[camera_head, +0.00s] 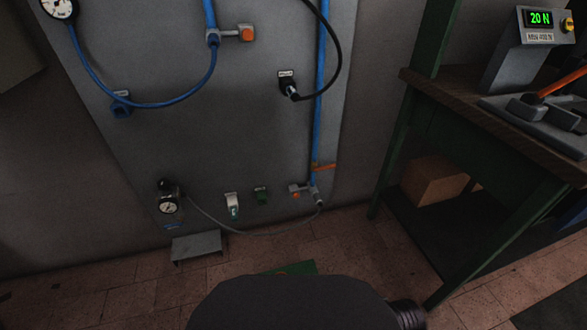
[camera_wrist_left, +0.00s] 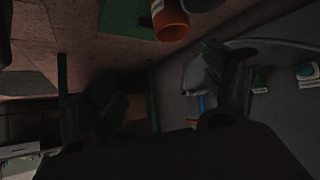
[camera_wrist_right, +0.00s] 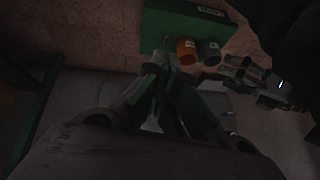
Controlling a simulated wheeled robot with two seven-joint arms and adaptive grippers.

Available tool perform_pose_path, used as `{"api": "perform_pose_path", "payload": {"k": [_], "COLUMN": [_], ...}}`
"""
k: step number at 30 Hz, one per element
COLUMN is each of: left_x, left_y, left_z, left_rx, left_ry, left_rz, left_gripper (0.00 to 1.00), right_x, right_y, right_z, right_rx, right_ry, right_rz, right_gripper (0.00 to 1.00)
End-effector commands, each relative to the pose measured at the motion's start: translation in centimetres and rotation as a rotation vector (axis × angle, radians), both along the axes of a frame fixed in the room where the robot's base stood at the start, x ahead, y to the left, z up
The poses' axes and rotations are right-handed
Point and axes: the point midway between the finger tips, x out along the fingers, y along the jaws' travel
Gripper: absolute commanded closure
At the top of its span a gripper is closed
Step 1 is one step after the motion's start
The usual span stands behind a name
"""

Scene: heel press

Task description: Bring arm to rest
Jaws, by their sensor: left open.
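Neither gripper shows in the head view. In the left wrist view my left gripper (camera_wrist_left: 160,68) is dark, and its two fingers stand well apart with nothing between them. In the right wrist view my right gripper (camera_wrist_right: 165,66) has its fingers converging at the tips, with no held object visible. It is over the floor, in front of the green box (camera_wrist_right: 158,28) in that picture. Both wrist views are dim.
A grey wall panel (camera_head: 255,110) carries blue hoses, gauges and valves. An orange cup (camera_wrist_right: 186,50) and grey cup (camera_wrist_right: 210,52) adjoin the green box.

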Motion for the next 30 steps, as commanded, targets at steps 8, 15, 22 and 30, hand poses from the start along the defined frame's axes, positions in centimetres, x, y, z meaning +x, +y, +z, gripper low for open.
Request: {"api": "perform_pose_path", "payload": {"k": [8, 15, 22, 30], "left_x": [0.4, 0.1, -0.8, -2.9], "left_y": [0.3, 1.9, 4.3, 8.0], "left_z": [4.0, 7.3, 10.7, 14.7], "left_rx": [0.053, 0.111, 0.169, 0.238], "left_ry": [0.085, 0.165, 0.248, 0.353], "left_rz": [0.023, 0.062, 0.114, 0.199], "left_gripper": [0.17, 0.17, 0.17, 0.17], "right_x": [0.1, 0.0, -0.1, -0.4], "right_y": [-1.2, -2.3, -3.4, -4.7], "right_z": [1.4, 2.6, 3.8, 5.3], "right_rx": [-0.046, -0.086, -0.124, -0.168], "right_ry": [0.027, 0.053, 0.078, 0.109], "right_rz": [-0.001, -0.006, -0.014, -0.030], "right_gripper": [1.00, 1.00, 1.00, 1.00]}}
